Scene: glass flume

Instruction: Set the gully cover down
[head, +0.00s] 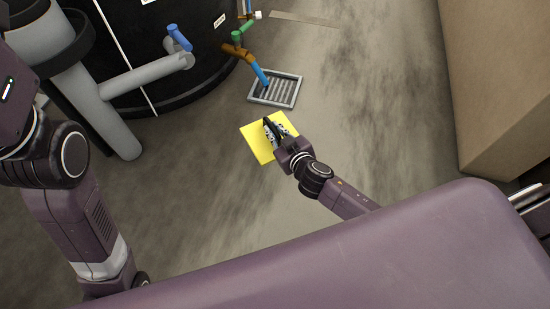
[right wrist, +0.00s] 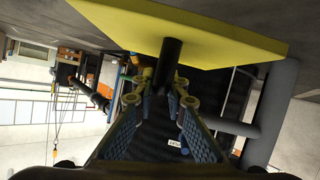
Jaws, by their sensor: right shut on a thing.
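The gully cover, a flat yellow square (head: 254,140) with a black post handle, is in my right gripper (head: 272,132). In the right wrist view, the fingers (right wrist: 160,98) are closed around the black handle (right wrist: 171,58), and the yellow plate (right wrist: 215,30) spreads beyond the fingertips. In the head view, the cover lies on the near side of the gully, a grey framed grate (head: 289,101) in the floor, and does not overlap it. I cannot tell how far the plate is above the floor. My left gripper is not in view.
A blue pipe (head: 259,73) on a brown fitting (head: 236,53) hangs over the grate's left part. A large black tank (head: 140,75) with grey pipes (head: 150,78) stands at left. A tan box (head: 500,90) stands at right.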

